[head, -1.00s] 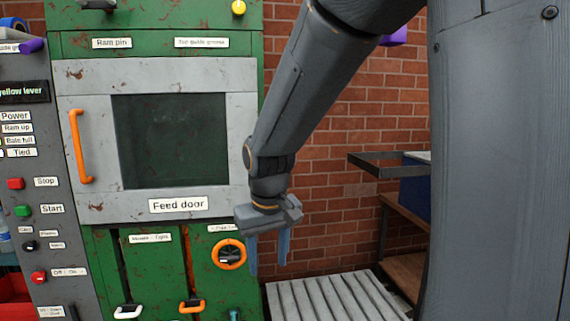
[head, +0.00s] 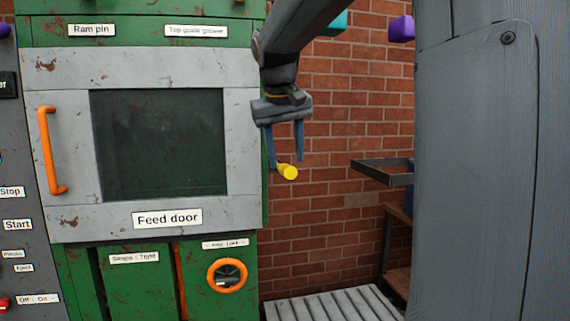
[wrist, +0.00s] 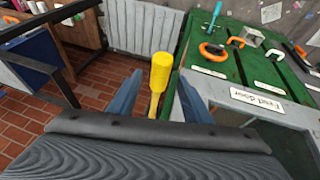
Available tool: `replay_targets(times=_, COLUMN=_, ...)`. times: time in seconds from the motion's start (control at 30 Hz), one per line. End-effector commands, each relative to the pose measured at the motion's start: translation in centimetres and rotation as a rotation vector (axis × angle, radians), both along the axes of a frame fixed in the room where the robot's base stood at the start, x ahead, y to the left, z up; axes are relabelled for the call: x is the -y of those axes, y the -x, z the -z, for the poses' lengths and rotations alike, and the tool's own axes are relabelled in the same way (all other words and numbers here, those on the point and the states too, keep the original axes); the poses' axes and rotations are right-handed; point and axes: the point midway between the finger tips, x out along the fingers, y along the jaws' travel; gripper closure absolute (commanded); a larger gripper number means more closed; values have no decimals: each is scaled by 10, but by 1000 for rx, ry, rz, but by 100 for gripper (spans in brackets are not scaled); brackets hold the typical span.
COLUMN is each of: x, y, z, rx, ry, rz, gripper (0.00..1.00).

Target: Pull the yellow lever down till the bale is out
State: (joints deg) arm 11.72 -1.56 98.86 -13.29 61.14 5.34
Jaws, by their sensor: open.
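The yellow lever (head: 288,172) sticks out beside the green baler's right side, its rounded knob facing me. My gripper (head: 285,165) is open with its fingers pointing down, and the lever's knob shows at the fingertips in the head view. In the wrist view the lever (wrist: 161,75) lies between the two blue fingers of my gripper (wrist: 150,95), with a gap on each side. The fingers are not closed on it. No bale is in view. The feed door (head: 180,218) is shut.
A grey slatted platform (head: 330,305) lies low at the baler's right. A dark metal frame (head: 375,172) juts out further right by the brick wall. An orange ring handle (head: 227,290) and an orange door handle (head: 45,150) are on the baler's front.

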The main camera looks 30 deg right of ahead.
Motion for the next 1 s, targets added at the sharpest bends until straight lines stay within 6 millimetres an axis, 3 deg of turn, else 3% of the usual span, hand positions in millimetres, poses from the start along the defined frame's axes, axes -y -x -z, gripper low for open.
replay_targets(times=0.2, x=6, y=-9, z=24, rx=0, ry=-1, rz=-1, gripper=55)
replay_targets(times=0.57, x=6, y=-12, z=31, rx=1, ry=0, rz=-5, gripper=55)
replay_targets(times=0.6, x=6, y=-12, z=31, rx=1, ry=0, rz=-6, gripper=57)
replay_targets(times=0.87, x=6, y=-12, z=31, rx=1, ry=0, rz=-5, gripper=100)
replay_targets(times=1.0, x=6, y=-12, z=31, rx=1, ry=0, rz=-5, gripper=100)
